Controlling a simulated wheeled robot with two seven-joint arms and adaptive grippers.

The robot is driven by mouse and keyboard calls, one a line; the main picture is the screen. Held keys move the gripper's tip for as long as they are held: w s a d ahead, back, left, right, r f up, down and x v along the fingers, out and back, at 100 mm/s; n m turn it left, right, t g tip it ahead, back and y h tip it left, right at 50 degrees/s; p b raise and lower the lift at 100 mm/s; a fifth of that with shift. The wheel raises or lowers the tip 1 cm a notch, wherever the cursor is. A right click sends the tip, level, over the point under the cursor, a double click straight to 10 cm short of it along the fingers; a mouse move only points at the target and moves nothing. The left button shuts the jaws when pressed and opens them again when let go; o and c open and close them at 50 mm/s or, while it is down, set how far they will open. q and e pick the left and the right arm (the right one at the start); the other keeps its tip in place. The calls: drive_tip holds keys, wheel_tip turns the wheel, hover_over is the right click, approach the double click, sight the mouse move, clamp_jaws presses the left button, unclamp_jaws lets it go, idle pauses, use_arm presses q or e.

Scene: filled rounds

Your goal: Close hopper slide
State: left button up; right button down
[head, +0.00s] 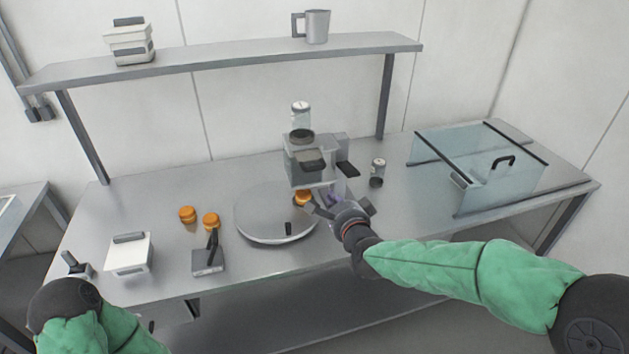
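The hopper (305,163) is a clear box unit with a dark round collar and a clear, light-lidded jar (301,113) on top. It stands behind a round metal turntable (262,226). A black tab (347,169) sticks out at its right side; it looks like the slide's handle, but I cannot tell how far out the slide is. My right gripper (336,198) is below and in front of the hopper, at the turntable's right edge. Its fingers look spread, and it appears empty. An orange-topped round (303,198) is just left of the fingers.
Two orange rounds (187,214), a white box (129,254) and a black-levered device (208,258) stand on the left. A small jar (377,172) stands right of the hopper. A clear-panelled enclosure (500,180) occupies the right end. A shelf (230,62) crosses above.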

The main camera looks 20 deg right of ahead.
sight(316, 167)
drive_tip(key=x, duration=1.4)
drive_tip(key=shift+w+d, duration=0.1)
drive_tip(key=shift+w, duration=0.1)
drive_tip(key=x, duration=0.1)
drive_tip(key=b+x, duration=0.1)
drive_tip(key=x, duration=0.1)
drive_tip(key=r+b+x, duration=0.1)
drive_tip(key=shift+w+f, duration=0.15)
drive_tip(key=shift+w, duration=0.65)
drive_tip(key=shift+r, duration=0.35)
